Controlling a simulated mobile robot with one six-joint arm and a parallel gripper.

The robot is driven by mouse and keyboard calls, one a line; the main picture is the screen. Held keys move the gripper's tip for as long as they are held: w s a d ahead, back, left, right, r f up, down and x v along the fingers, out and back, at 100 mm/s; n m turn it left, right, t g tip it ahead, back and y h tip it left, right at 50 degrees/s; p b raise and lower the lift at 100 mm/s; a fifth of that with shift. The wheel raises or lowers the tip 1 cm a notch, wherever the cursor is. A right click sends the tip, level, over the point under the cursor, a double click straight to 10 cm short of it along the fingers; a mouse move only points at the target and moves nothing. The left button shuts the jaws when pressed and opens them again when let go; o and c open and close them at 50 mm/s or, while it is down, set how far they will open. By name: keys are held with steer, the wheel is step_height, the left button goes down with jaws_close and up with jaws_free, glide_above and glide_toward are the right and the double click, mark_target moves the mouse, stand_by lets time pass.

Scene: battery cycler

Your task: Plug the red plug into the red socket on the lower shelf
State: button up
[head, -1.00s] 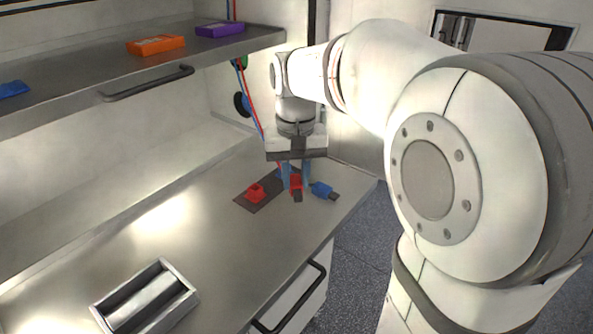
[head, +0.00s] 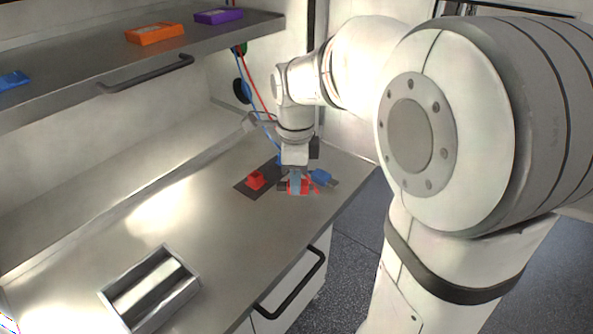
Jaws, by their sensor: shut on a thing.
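My gripper (head: 296,183) points down over the right end of the lower worktop. The fingers hide part of the plug. The plug is close above or on the worktop; I cannot tell which. The red socket (head: 255,179) sits on a dark plate (head: 245,190) on the lower shelf (head: 185,225), left of my gripper. The plug and the socket are apart.
A blue plug (head: 321,176) lies just right of my gripper. Red and blue cables (head: 257,97) hang behind. A metal tray (head: 150,290) stands at the front left. The upper shelf (head: 60,97) carries orange (head: 154,34), purple (head: 218,16) and blue (head: 12,80) boxes. The worktop's middle is clear.

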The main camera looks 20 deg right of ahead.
steer(key=shift+f+m, duration=0.15)
steer(key=shift+m, duration=0.45)
steer(key=shift+f+b, duration=1.85)
steer(key=shift+f, duration=0.45)
steer(key=o, duration=1)
steer(key=shift+r, duration=0.15)
